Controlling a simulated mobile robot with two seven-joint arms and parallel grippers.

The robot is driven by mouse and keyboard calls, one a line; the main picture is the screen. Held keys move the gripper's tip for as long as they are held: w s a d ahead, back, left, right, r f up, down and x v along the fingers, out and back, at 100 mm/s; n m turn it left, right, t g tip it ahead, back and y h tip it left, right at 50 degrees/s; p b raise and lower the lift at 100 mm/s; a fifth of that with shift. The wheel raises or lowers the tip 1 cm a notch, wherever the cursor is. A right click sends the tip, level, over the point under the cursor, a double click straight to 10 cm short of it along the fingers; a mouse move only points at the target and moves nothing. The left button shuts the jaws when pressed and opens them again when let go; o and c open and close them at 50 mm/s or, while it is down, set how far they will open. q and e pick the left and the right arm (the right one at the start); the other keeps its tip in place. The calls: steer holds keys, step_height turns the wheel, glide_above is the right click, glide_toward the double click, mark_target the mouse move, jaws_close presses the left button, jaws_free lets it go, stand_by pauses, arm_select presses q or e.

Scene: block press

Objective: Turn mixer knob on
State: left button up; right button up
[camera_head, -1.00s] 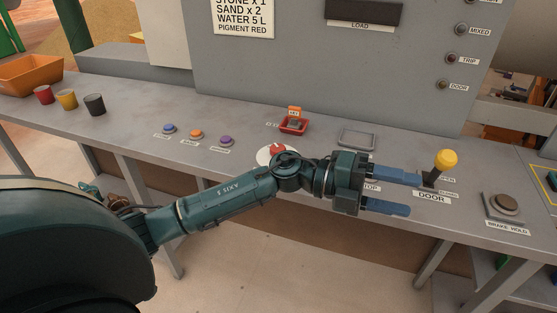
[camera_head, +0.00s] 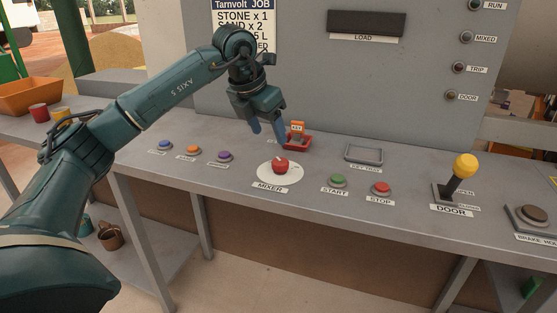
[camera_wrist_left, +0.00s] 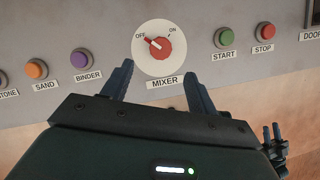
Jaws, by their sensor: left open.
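The mixer knob (camera_head: 281,166) is red and sits on a round white plate labelled MIXER on the console. In the left wrist view the knob (camera_wrist_left: 158,46) has its white pointer toward OFF, at the upper left; ON is marked at the upper right. My left gripper (camera_head: 269,129) is above the console, behind and slightly left of the knob in the head view, fingers pointing down. In the left wrist view the open fingers (camera_wrist_left: 158,84) are apart with nothing between them, and the knob shows beyond their tips. My right gripper is not in view.
Blue (camera_head: 165,145), orange (camera_head: 193,149) and purple (camera_head: 225,155) buttons lie left of the knob. Green START (camera_head: 338,180) and red STOP (camera_head: 381,188) buttons lie right. A yellow-topped door lever (camera_head: 465,167) stands farther right.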

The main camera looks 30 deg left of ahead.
mark_target(280, 161)
arm_select(q)
steer(key=x, duration=0.9)
steer(key=shift+w+d+f+b, duration=0.1)
steer(key=shift+f+b, duration=0.15)
steer(key=shift+b, duration=0.15)
steer(key=shift+c, duration=0.2)
steer(key=c, duration=0.9)
